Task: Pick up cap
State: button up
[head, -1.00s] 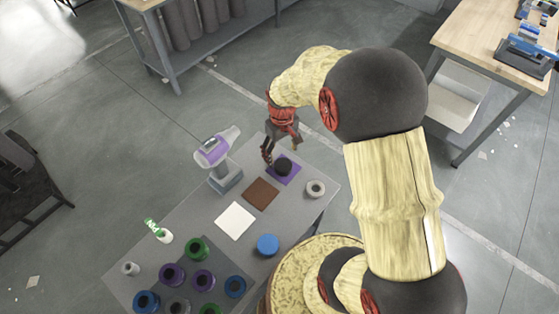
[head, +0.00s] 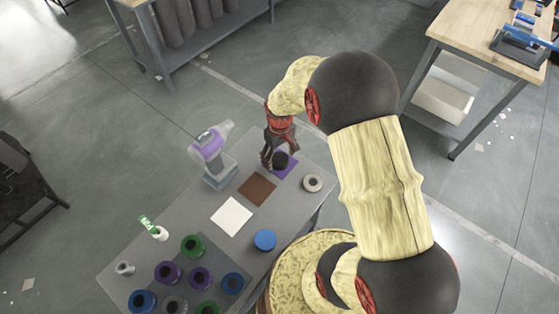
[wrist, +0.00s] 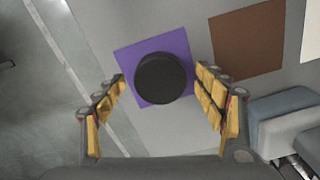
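A round black cap (wrist: 160,78) lies on a purple square (wrist: 129,62) on the grey table. In the head view the black cap (head: 281,160) sits on the purple square (head: 291,166), partly behind my gripper. My gripper (head: 270,163) is at the cap's left side in that view. In the wrist view my gripper (wrist: 160,84) is open, its yellow-padded fingers apart on either side of the cap with gaps to both. A blue cap-like disc (head: 265,240) lies nearer the table's front.
A brown square (head: 257,189) and a white square (head: 232,216) lie beside the purple one. A grey ring (head: 313,183) is right of it. A purple and white device (head: 211,150) on a grey base stands left. Several coloured rings fill a dark mat near the front.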

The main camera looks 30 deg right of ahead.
aim_at(280, 159)
jog(key=shift+c, duration=1.2)
jog(key=c, duration=1)
jog(key=shift+r, duration=0.6)
notch_tip(280, 159, up, 2)
jog(key=shift+r+p, duration=0.15)
jog(key=shift+p, duration=0.5)
jog(key=shift+s+a+r+p, duration=0.75)
jog(key=shift+s+a+r, duration=0.15)
jog(key=shift+s+r, duration=1.15)
jog(key=shift+s+a+r+p, duration=0.85)
jog(key=shift+s+r, duration=0.85)
jog(key=shift+s, duration=0.6)
jog(key=shift+s+a+r+p, duration=0.7)
jog(key=shift+s+a+r, duration=0.25)
jog(key=shift+s+r, duration=1.1)
jog(key=shift+f, duration=0.15)
